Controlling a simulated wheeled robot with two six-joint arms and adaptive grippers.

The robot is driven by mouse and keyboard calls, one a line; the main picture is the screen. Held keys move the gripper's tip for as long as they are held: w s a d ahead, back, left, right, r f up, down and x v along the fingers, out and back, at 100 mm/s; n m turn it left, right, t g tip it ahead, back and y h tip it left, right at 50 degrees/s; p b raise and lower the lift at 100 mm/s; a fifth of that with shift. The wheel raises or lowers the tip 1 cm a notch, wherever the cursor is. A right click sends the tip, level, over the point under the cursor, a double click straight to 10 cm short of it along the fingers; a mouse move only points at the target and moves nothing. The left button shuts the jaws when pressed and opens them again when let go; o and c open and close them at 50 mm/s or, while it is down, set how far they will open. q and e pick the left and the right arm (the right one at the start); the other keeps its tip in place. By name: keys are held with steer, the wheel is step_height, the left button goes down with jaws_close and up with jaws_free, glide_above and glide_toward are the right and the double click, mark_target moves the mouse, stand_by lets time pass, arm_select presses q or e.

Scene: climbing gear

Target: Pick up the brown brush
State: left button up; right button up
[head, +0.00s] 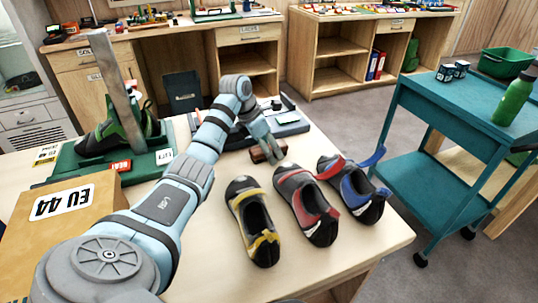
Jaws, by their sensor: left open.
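The brown brush (259,156) is a small dark reddish-brown block lying on the light wooden table, behind the row of shoes. My left arm reaches across the table from the lower left. My left gripper (267,144) is open and points down at the brush, with its fingertips close over it. The fingers hide part of the brush, and I cannot tell whether they touch it. My right gripper is out of view.
Climbing shoes with yellow (253,220), red (306,204) and blue (354,187) trim stand in front of the brush. A grey tray (292,127) lies behind it. A cardboard box (66,235) and a green stand (142,165) are left. A teal cart (440,101) is right.

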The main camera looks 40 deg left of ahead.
arm_select(q)
steer(key=shift+f+p, duration=0.2)
steer(key=shift+p, duration=0.1)
steer(key=shift+s, duration=0.1)
steer(key=c, duration=1.3)
